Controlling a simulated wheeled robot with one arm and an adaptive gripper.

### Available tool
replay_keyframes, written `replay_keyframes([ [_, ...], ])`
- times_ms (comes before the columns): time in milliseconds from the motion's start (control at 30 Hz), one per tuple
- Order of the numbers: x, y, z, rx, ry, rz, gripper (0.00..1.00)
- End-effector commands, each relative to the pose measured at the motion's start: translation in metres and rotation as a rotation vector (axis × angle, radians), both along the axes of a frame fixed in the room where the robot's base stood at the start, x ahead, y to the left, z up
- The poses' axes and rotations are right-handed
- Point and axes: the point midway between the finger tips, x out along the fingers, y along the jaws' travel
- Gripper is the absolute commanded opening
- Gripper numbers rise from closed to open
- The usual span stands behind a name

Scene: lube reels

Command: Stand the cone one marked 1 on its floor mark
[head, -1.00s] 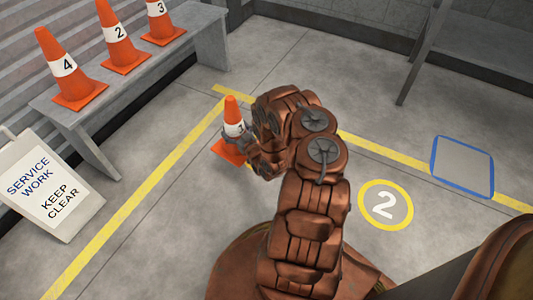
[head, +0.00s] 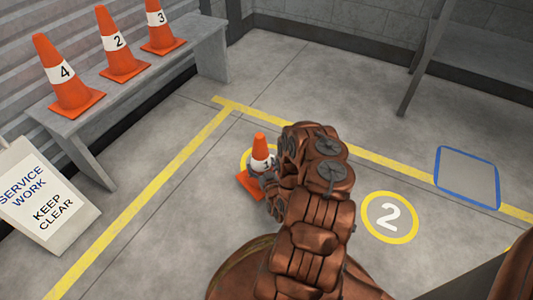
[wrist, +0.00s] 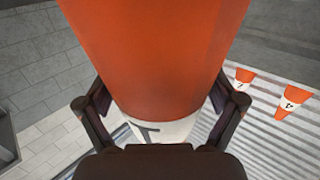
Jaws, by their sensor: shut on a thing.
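The orange cone marked 1 (head: 260,146) is in my gripper (head: 264,170), which is shut on it around its white band. In the wrist view the cone (wrist: 150,50) fills the middle, between the two dark fingers (wrist: 160,118). In the head view its square base hangs over or rests near the floor; I cannot tell whether it touches.
A grey bench (head: 208,38) at the left carries cones 4 (head: 64,84), 2 (head: 119,52) and 3 (head: 160,30). A service-work sign (head: 42,205) stands at the left.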

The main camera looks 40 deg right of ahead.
Motion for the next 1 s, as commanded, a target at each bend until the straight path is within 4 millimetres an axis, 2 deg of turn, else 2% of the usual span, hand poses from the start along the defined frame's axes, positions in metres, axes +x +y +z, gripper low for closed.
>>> replay_keyframes([
  [100, 0.012, -0.014, -0.006, -0.004, -0.005, 0.001, 0.36],
  [600, 0.067, -0.093, -0.012, -0.002, -0.006, 0.0, 0.36],
  [1000, 0.081, -0.112, -0.016, 0.002, -0.003, -0.001, 0.36],
])
